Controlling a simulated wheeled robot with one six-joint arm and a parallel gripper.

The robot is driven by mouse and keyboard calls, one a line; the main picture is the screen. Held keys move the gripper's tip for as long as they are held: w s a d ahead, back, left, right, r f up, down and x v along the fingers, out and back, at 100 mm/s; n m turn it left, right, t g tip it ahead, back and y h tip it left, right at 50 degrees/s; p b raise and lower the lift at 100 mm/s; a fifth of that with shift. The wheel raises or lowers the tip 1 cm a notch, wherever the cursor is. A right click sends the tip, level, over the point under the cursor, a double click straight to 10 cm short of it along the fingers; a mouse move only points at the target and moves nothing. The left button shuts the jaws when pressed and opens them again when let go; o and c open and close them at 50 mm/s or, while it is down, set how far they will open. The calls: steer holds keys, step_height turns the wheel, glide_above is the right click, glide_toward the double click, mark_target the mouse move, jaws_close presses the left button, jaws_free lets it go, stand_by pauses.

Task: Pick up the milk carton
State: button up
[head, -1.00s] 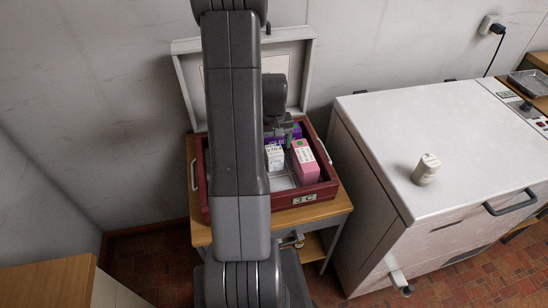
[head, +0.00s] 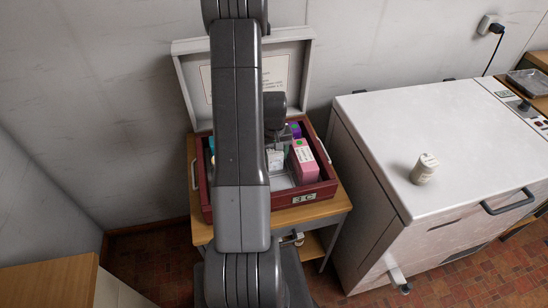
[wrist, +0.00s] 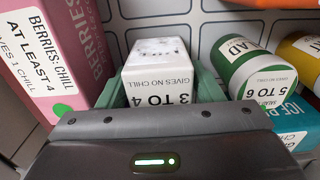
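A white carton with a "3 to 4, gives no chill" label (wrist: 158,75) stands in the red box, close to my gripper. No view shows the word milk, but it is the likeliest milk carton. It also shows in the head view (head: 275,163), partly hidden by my arm. My gripper (wrist: 165,85) has its green fingers spread, one on each side of this carton. I cannot see whether they touch it. The lower part of the carton is hidden behind the gripper body.
The red box (head: 305,200) has its lid open at the back. A pink berries carton (wrist: 65,50) stands close on the left in the wrist view, a green-and-white salad tub (wrist: 255,65) on the right.

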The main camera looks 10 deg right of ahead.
steer(key=c, duration=0.8)
steer(key=shift+r, duration=0.1)
